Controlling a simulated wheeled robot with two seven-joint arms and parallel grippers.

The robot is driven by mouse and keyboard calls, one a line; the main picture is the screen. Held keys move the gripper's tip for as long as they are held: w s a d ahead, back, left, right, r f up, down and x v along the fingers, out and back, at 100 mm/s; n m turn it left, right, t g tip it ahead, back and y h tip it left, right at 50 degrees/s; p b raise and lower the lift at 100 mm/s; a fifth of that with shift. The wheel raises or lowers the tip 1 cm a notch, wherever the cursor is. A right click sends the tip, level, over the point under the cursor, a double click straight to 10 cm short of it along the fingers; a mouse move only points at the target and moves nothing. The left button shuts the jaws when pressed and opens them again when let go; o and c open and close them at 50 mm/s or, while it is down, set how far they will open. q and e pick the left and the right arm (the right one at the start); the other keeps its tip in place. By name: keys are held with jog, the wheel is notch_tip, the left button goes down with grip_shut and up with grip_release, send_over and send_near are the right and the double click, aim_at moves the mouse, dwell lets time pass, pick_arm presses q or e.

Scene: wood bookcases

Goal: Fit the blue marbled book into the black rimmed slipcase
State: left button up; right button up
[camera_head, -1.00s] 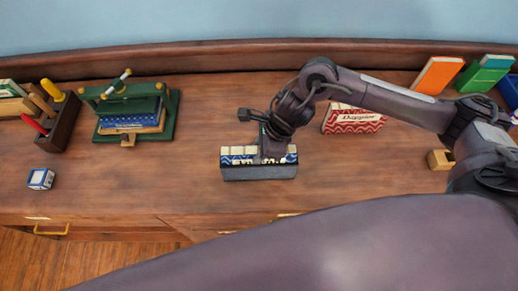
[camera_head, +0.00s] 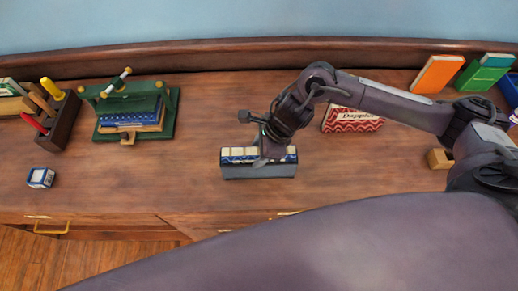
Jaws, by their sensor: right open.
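The black rimmed slipcase (camera_head: 258,173) stands near the middle of the desk, with a dark grey-blue front. The blue marbled book (camera_head: 236,159) shows as a blue-and-white band along its top, below a row of cream blocks. The book appears to sit inside the slipcase, but its lower part is hidden and I cannot tell how deep it is. My right gripper (camera_head: 269,157) points down over the right half of the slipcase. It is open, with its fingertips at the book's top; the fingers partly hide the book. My left gripper is out of view.
A green book press (camera_head: 168,126) holding a blue book stands left. A dark tool box (camera_head: 62,125) and a small blue-white block (camera_head: 40,178) are further left. Bare desk surrounds the slipcase.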

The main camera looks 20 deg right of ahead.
jog(key=shift+r, duration=0.3)
jog(key=b+v, duration=0.2)
jog(key=v, duration=0.9)
jog(key=shift+d+r, duration=0.25)
jog(key=shift+r, duration=0.05)
jog(key=shift+s, duration=0.1)
